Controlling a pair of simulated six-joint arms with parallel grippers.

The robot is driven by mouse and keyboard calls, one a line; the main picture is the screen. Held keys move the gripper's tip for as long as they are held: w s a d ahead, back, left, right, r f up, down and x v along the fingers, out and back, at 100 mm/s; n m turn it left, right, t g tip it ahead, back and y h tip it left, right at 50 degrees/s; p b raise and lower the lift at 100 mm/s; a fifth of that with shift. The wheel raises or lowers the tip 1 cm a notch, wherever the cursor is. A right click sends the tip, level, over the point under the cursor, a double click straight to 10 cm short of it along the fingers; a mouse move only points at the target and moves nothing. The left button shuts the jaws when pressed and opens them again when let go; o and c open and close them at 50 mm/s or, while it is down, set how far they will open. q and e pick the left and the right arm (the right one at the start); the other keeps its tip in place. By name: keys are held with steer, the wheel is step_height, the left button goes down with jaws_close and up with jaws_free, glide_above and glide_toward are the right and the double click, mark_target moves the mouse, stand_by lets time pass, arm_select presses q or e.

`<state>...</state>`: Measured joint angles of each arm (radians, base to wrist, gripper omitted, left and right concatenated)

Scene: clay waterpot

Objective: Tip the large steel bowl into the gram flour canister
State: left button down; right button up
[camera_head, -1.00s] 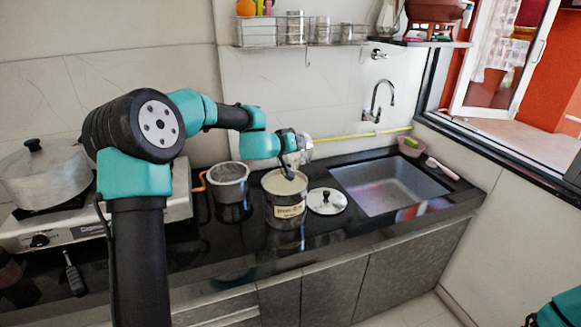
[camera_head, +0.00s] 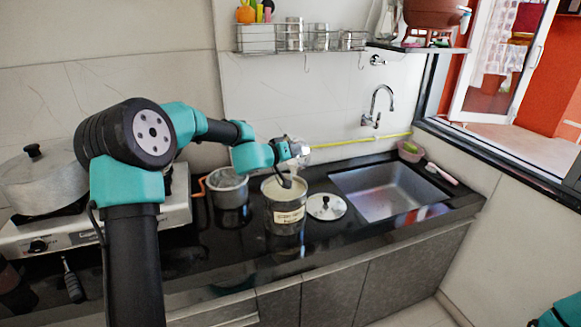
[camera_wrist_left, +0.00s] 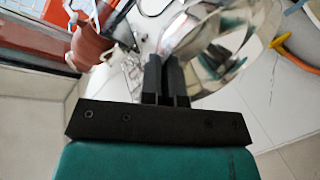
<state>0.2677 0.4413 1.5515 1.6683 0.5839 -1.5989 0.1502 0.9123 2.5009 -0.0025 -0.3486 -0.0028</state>
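The gram flour canister (camera_head: 285,225) is an open steel cylinder with a pale label, standing on the black counter. Pale contents show inside its mouth. My left gripper (camera_head: 293,150) is above and behind the canister's mouth. The large steel bowl (camera_head: 301,147) is mostly hidden behind my wrist in the head view. In the left wrist view the bowl (camera_wrist_left: 222,50) is large and shiny, strongly tilted, with its wall at the fingers (camera_wrist_left: 166,78). The fingers are close together on its edge. Whether anything is in the bowl cannot be told. My right gripper is out of view.
A round steel lid (camera_head: 326,207) lies right of the canister, near the sink (camera_head: 380,192). A steel pot (camera_head: 228,190) stands left of the canister. A lidded pot (camera_head: 45,182) sits on the stove (camera_head: 175,208). A wire shelf (camera_head: 300,40) hangs above.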

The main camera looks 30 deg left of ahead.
mark_target(301, 142)
arm_select(q)
steer(key=shift+d+r, duration=0.1)
steer(key=shift+r, duration=0.05)
steer(key=shift+w+d+r+m+g+y, duration=0.15)
steer(key=shift+w+r+g, duration=0.1)
steer(key=shift+r, duration=0.2)
steer(key=shift+w+d+r+m+g+y, duration=0.1)
steer(key=shift+w+d+r+g+y, duration=0.1)
steer(key=shift+r, duration=0.25)
steer(key=shift+w+d+r+m+g+y, duration=0.15)
steer(key=shift+r+g, duration=0.1)
steer(key=shift+r, duration=0.2)
steer(key=shift+w+d+f, duration=0.1)
steer(key=shift+d, duration=0.05)
steer(key=shift+w+d+f+g+y, duration=0.2)
steer(key=shift+w+d+g+y, duration=0.3)
steer(key=shift+g, duration=0.3)
steer(key=shift+w+d, duration=0.15)
steer(key=shift+w, duration=0.05)
steer(key=shift+w, duration=0.1)
steer(key=shift+w+d+g, duration=0.1)
steer(key=shift+d+g, duration=0.05)
steer(key=shift+g, duration=0.15)
steer(key=shift+w+d+f+m+g+y, duration=0.45)
steer(key=shift+w+d+g+y, duration=0.2)
steer(key=shift+w+g+y, duration=0.15)
